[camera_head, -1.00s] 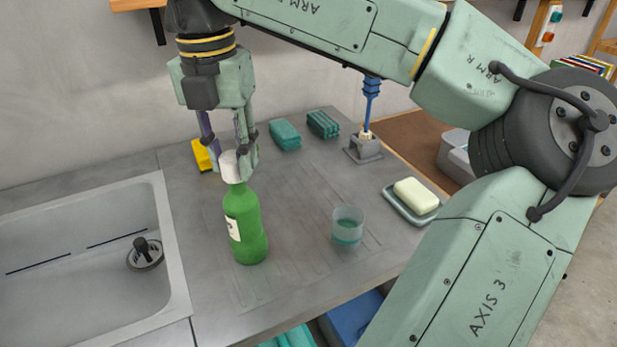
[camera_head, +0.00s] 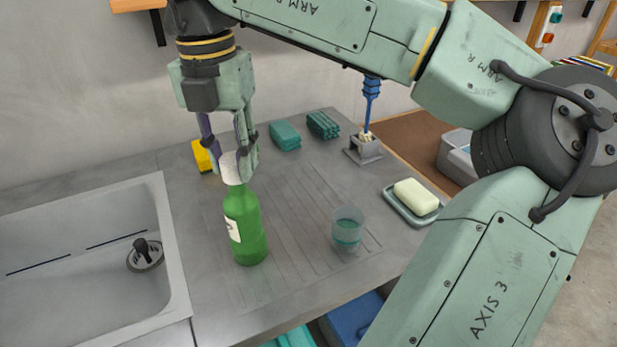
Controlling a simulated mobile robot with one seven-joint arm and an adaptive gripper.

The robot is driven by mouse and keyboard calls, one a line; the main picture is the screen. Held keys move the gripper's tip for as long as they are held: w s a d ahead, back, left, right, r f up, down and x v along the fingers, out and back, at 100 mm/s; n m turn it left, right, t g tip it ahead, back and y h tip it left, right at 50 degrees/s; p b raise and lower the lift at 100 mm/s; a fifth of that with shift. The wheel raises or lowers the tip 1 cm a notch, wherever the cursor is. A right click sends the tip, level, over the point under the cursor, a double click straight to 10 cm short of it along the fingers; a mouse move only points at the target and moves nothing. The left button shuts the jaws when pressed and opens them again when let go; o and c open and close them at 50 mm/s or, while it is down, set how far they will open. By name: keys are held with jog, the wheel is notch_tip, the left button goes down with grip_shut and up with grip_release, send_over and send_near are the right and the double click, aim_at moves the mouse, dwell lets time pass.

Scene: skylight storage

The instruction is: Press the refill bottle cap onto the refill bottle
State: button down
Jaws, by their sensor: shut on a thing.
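The green refill bottle (camera_head: 246,228) stands upright on the grey counter, right of the sink, with a pale label on its left side. The white refill bottle cap (camera_head: 230,168) is at the top of the bottle's neck, in line with it. My gripper (camera_head: 232,162) points down and is shut on the cap, with a finger visible at the cap's right. The fingers partly cover the cap. I cannot tell whether the cap is fully seated on the neck.
The sink (camera_head: 180,270) lies to the left. A yellow object (camera_head: 202,156) is behind my gripper. Green sponges (camera_head: 285,135), a brush in a holder (camera_head: 363,147), a soap dish (camera_head: 412,212) and a clear cup (camera_head: 347,232) stand to the right. Bare counter surrounds the bottle.

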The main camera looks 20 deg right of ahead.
jog(key=shift+f+b, duration=0.8)
jog(key=shift+f, duration=0.35)
jog(key=c, duration=1.2)
grip_release()
jog(key=shift+r, duration=0.1)
jog(key=shift+a+r+p, duration=0.1)
jog(key=shift+r+p, duration=1.75)
jog(key=shift+r, duration=0.8)
jog(key=shift+w+r, duration=0.1)
jog(key=shift+r, duration=1.2)
